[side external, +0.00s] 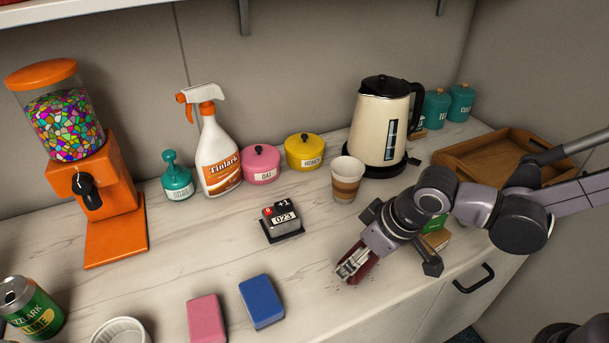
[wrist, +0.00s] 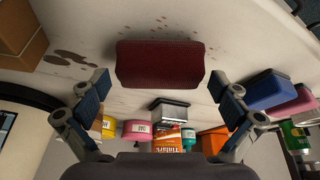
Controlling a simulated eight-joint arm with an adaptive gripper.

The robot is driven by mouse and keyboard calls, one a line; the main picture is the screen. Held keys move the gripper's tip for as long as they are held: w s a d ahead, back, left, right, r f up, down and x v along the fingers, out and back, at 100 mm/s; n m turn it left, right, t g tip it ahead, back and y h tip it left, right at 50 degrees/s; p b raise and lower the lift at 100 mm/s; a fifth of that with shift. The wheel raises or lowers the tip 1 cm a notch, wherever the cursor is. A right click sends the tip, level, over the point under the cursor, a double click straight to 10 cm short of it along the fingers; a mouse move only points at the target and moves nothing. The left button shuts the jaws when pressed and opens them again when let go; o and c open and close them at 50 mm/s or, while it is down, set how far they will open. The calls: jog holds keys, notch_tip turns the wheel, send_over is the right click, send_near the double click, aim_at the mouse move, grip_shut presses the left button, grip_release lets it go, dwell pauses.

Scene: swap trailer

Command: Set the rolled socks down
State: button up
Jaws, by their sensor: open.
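My gripper (wrist: 160,85) is open there, one blue-padded finger on each side, with visible gaps to the socks' ends. The socks look to be on the counter, beyond the fingertips; whether any part touches a finger I cannot tell from the side view.
A blue sponge (side external: 262,302) and a pink sponge (side external: 207,319) lie to the left. A counter device (side external: 282,221), a paper cup (side external: 346,180) and a kettle (side external: 382,125) stand behind. A wooden tray (side external: 480,158) is at the right. Small dark specks mark the counter (side external: 320,277) near the socks.

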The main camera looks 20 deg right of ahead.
jog(key=shift+r, duration=0.15)
jog(key=v, duration=1.2)
dwell(0.4)
jog(key=shift+x, duration=6.1)
jog(key=shift+r, duration=0.15)
